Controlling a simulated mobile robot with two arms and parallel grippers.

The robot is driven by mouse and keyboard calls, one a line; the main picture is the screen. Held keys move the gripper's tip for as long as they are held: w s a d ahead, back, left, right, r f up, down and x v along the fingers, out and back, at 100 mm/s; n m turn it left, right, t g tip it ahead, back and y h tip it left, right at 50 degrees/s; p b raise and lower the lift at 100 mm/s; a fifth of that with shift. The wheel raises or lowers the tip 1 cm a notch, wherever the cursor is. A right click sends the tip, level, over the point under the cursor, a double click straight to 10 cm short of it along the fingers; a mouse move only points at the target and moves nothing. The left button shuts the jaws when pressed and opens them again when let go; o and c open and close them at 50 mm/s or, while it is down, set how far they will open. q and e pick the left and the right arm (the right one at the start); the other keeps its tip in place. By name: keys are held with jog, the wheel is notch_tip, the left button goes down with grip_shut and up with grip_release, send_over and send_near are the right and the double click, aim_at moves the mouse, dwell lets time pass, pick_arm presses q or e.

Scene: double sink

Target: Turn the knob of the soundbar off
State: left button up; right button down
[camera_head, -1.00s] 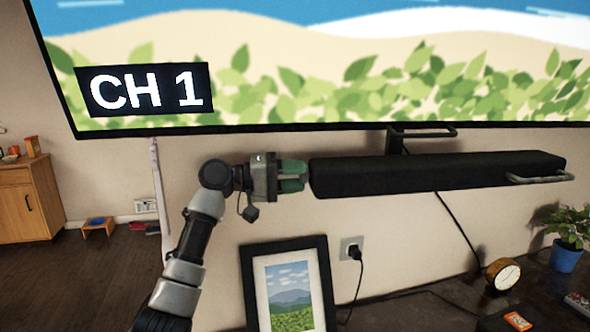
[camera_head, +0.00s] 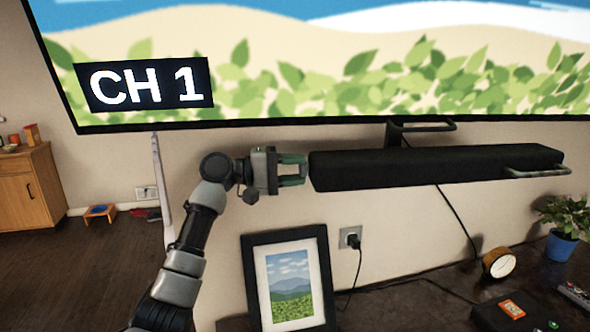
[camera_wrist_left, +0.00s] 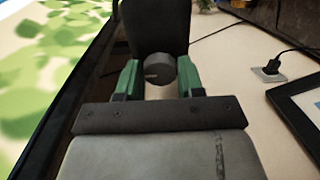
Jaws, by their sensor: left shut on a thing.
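The long black soundbar (camera_head: 440,167) is mounted on the wall under the screen, and its end also shows in the left wrist view (camera_wrist_left: 155,25). A round dark knob (camera_wrist_left: 160,70) with a short pale mark sits on that end. My left gripper (camera_head: 305,170) is at the soundbar's left end, with its green fingers on both sides of the knob and shut on it. In the head view the knob is too small to make out between the fingers. My right gripper is not in view.
A large screen (camera_head: 330,70) showing "CH 1" hangs just above. Below are a framed picture (camera_head: 318,270) and a wall outlet (camera_head: 350,238) with a plugged-in cord. A round clock (camera_head: 500,263) and a blue-potted plant (camera_head: 562,247) stand at lower right.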

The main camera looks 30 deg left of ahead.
pick_arm(q)
jog(key=o, duration=0.9)
jog(key=shift+a, duration=0.1)
jog(key=shift+s+a+f, duration=0.1)
jog(key=shift+s+a, duration=0.05)
jog(key=shift+b+v, duration=2.3)
jog(key=shift+v, duration=2.85)
